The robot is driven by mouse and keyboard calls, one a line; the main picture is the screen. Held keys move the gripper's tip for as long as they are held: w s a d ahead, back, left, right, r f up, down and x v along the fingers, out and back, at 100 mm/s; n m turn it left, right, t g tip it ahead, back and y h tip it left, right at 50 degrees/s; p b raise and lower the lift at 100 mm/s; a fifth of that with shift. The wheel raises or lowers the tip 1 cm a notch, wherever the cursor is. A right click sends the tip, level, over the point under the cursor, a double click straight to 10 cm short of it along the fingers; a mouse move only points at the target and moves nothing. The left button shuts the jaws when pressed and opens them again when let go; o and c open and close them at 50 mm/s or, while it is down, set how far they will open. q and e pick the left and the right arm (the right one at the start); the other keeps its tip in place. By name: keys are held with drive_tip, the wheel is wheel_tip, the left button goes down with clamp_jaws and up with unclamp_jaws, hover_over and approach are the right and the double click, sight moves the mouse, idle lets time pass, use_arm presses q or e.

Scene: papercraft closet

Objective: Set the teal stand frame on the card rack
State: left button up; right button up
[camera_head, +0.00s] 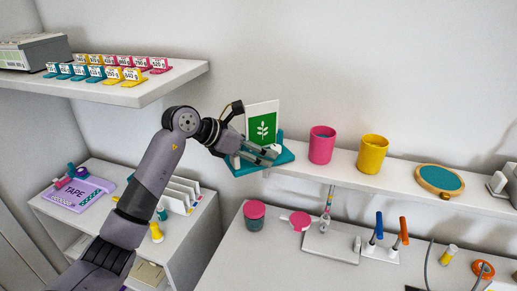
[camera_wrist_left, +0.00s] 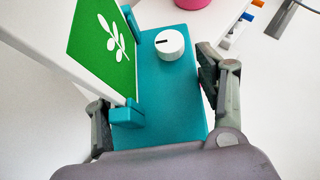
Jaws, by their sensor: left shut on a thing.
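The teal stand frame (camera_head: 284,157) has a flat teal base and an upright white panel with a green face and white leaf print. My left gripper (camera_head: 262,153) is shut on its base, at the left end of the wall shelf. I cannot tell whether the base touches the shelf. In the left wrist view the base (camera_wrist_left: 165,95) lies between the fingers of the gripper (camera_wrist_left: 156,88), with a white knob on top. A white rack with several upright plates (camera_head: 182,192), which looks like the card rack, stands on the low left cabinet.
The wall shelf (camera_head: 390,185) holds a pink cup (camera_head: 322,145), a yellow cup (camera_head: 373,154) and a round teal-topped item (camera_head: 440,180). An upper shelf (camera_head: 150,90) with small label cards juts out at left. A purple tape box (camera_head: 78,194) sits left of the rack.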

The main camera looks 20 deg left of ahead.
use_arm(q)
drive_tip(key=o, duration=1.2)
drive_tip(key=shift+f, duration=0.2)
drive_tip(key=o, duration=0.5)
drive_tip(key=shift+r, duration=0.1)
drive_tip(key=shift+r, duration=0.2)
drive_tip(key=shift+s+a, duration=0.2)
drive_tip(key=shift+a, duration=0.05)
drive_tip(key=b+v, duration=0.3)
drive_tip(key=v, duration=0.8)
drive_tip(key=shift+r, duration=0.25)
